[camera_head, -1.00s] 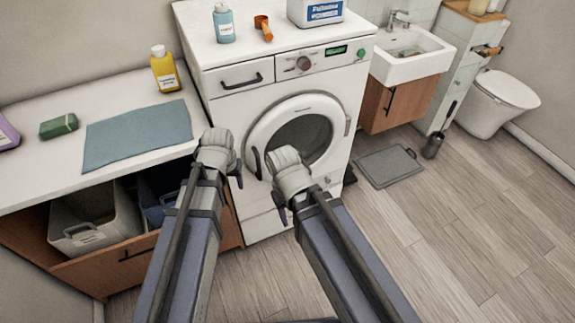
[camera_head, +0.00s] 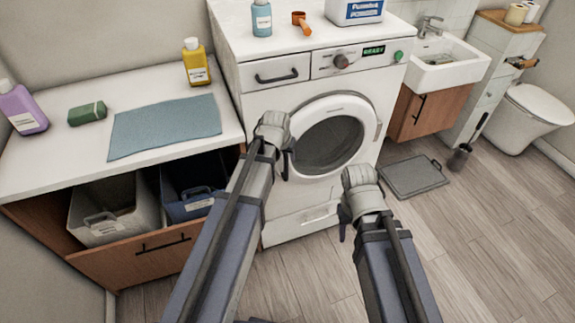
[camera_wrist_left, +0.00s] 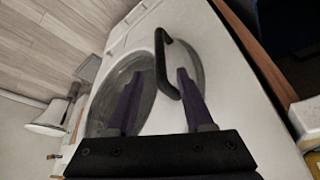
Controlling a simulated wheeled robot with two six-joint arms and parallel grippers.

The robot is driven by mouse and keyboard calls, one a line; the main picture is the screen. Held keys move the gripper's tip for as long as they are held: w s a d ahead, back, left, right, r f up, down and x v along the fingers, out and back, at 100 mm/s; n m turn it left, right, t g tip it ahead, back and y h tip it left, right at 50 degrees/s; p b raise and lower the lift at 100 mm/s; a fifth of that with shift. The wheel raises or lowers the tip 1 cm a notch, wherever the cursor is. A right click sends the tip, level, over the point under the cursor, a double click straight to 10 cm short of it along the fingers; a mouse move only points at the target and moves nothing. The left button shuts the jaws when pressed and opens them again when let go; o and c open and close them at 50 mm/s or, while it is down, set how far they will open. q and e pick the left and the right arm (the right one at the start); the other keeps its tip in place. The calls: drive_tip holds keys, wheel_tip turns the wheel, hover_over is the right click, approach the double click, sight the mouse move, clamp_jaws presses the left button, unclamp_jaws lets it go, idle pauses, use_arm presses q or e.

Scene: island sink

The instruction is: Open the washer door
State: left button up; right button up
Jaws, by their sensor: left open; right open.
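The white washer (camera_head: 262,92) stands in the middle of the head view. Its round door (camera_head: 357,110) has a white ring and dark glass and looks shut. The door's black bar handle (camera_wrist_left: 162,55) shows in the left wrist view, at the door's edge; my left arm largely covers it in the head view. My left gripper (camera_wrist_left: 159,77) is open, its two dark fingers pointing at the door on either side of the handle. I cannot tell whether they touch it. My right gripper (camera_head: 344,218) is open and empty, low in front of the washer's right part.
A counter (camera_head: 60,165) with bottles and a blue cloth (camera_head: 165,127) adjoins the washer on the left, bins below. A sink (camera_head: 445,72) stands to the right.

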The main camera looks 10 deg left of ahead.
sight(285, 161)
use_arm(q)
drive_tip(key=b+x, duration=0.5)
drive_tip(key=x, duration=0.1)
drive_tip(key=shift+w+f+b, duration=0.15)
drive_tip(key=shift+f+b, duration=0.2)
drive_tip(key=shift+f, duration=0.05)
clamp_jaws()
idle(1.1)
